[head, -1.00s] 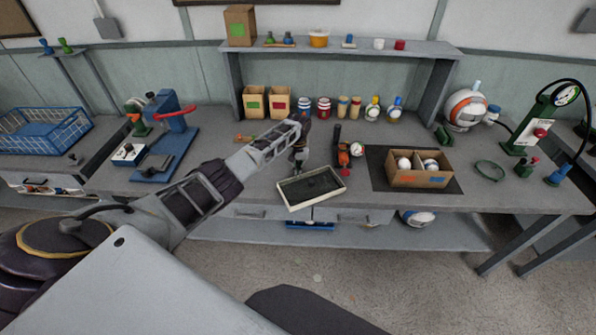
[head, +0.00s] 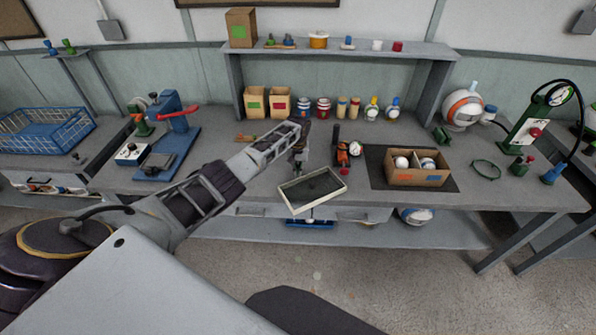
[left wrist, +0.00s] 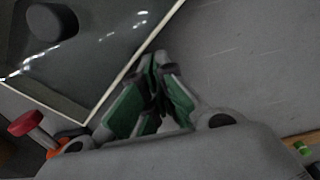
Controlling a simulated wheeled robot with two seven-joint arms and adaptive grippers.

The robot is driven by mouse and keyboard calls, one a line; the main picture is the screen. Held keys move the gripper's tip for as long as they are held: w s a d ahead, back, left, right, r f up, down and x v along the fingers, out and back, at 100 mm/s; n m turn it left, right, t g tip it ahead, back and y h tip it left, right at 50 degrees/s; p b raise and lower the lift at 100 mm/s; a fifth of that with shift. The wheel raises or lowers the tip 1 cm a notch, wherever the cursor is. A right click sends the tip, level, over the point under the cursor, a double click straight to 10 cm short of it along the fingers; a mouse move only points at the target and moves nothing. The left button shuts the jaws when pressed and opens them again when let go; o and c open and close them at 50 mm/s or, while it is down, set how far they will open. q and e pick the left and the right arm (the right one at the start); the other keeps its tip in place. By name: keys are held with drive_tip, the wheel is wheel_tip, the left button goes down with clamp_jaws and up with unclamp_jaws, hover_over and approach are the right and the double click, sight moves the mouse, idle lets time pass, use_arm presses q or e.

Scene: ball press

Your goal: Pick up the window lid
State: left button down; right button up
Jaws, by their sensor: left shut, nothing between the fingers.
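The window lid (head: 333,194) is a flat rectangle with a pale rim and a dark pane. It lies at the bench's front edge, and its near corner reaches past that edge in the head view. My left gripper (head: 299,165) points down just behind the lid. In the left wrist view the lid's pale edge (left wrist: 133,78) passes close to the shut fingertips (left wrist: 158,62), with a dark round knob (left wrist: 50,22) on the pane. The fingers hold nothing; I cannot tell whether they touch the rim. My right gripper is out of view.
A cardboard box (head: 416,180) with white balls stands farther right. A blue press (head: 170,125) stands left. Bench space left of the lid is clear.

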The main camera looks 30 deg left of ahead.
use_arm(q)
drive_tip(key=shift+r+p, duration=1.85)
drive_tip(key=shift+r, duration=0.1)
wheel_tip(320, 180, up, 6)
drive_tip(key=shift+f+p, duration=0.25)
drive_tip(key=shift+p, duration=0.85)
drive_tip(key=shift+w+a+f, duration=0.1)
drive_tip(key=shift+w, duration=0.05)
drive_tip(key=shift+f, duration=0.1)
